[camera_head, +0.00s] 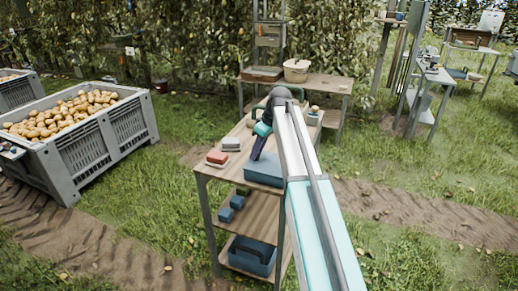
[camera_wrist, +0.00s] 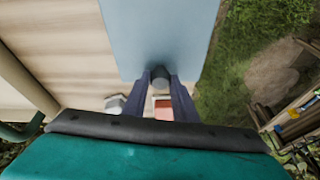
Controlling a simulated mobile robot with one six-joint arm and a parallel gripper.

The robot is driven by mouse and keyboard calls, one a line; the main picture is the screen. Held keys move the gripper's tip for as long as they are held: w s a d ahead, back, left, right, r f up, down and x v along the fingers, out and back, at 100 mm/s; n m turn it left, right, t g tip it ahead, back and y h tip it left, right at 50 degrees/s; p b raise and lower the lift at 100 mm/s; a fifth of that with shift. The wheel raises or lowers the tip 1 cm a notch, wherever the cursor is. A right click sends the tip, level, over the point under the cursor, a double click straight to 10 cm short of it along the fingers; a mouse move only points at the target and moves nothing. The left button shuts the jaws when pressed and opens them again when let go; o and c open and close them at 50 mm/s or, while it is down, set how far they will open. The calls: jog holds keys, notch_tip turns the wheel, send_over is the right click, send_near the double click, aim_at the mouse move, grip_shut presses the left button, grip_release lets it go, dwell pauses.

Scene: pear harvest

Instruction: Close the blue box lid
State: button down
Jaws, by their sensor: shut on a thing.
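The blue box (camera_head: 264,171) sits on the top of a wooden work table, below my gripper (camera_head: 257,153). In the wrist view its flat pale-blue lid (camera_wrist: 160,32) fills the top middle. A dark round knob (camera_wrist: 160,76) shows at the lid's near edge. The two dark fingers of my gripper (camera_wrist: 160,82) are shut on this knob, one on each side. The head view does not clearly show how far the lid stands from the box; part of the box is hidden behind my arm.
The wooden table (camera_head: 229,172) also holds a red block (camera_head: 217,158) and a grey block (camera_head: 231,143), left of the box. A crate of pears (camera_head: 87,143) stands at left. Open grass lies to the right.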

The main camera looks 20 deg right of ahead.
aim_at(267, 162)
jog(key=shift+w+a, duration=0.2)
jog(key=shift+a, duration=0.25)
jog(key=c, duration=1.5)
grip_release()
jog(key=shift+w+f, duration=0.1)
jog(key=shift+o, duration=0.2)
jog(key=shift+d, duration=0.15)
jog(key=shift+s+d+r, duration=0.2)
jog(key=shift+r, duration=0.3)
jog(key=b+v, duration=0.1)
jog(key=v, duration=1.2)
jog(key=shift+b, duration=0.3)
jog(key=shift+s+f, duration=0.1)
jog(key=shift+f, duration=0.05)
